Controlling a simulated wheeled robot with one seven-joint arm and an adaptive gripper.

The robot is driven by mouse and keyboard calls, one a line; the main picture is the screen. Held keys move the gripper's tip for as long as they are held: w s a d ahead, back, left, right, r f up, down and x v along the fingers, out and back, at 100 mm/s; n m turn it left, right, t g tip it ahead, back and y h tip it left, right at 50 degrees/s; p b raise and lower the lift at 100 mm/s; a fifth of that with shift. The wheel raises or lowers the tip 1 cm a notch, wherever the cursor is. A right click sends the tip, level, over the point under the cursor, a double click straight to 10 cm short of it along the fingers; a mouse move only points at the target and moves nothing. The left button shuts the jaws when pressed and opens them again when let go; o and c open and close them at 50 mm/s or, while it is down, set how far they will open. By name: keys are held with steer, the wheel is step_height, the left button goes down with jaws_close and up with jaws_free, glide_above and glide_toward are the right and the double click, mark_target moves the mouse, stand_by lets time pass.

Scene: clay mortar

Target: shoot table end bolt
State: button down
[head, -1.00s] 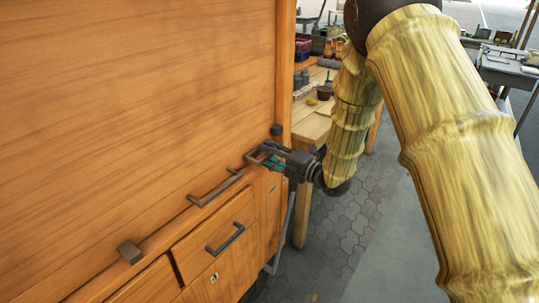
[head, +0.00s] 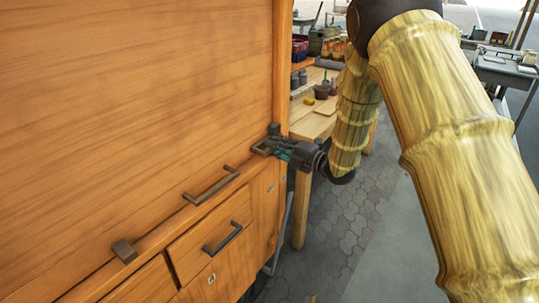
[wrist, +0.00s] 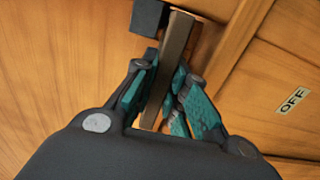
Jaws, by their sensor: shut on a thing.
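The bolt is a brown metal bar (head: 261,149) at the right end of the large wooden panel (head: 140,100). In the wrist view the bar (wrist: 176,50) runs up between my teal fingers. My gripper (head: 274,149) is shut on the bar, with one finger on each side, as the wrist view (wrist: 163,88) shows. A dark block (head: 274,129) sits just above the bar at the panel's right edge. In the wrist view this block (wrist: 149,17) is beside the bar's upper end; I cannot tell whether they touch. My fingers hide part of the bar.
A brown handle (head: 211,188) and a second dark block (head: 124,251) lie along the panel's lower edge. Below is a drawer (head: 213,235) with a dark pull. An OFF label (wrist: 292,101) is on the wood. A workbench (head: 313,122) stands behind my gripper.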

steer(key=shift+w+d+r, duration=0.1)
steer(key=shift+d, duration=0.1)
steer(key=c, duration=1.4)
jaws_free()
steer(key=shift+w, duration=0.1)
steer(key=shift+a, duration=0.1)
steer(key=v, duration=1.2)
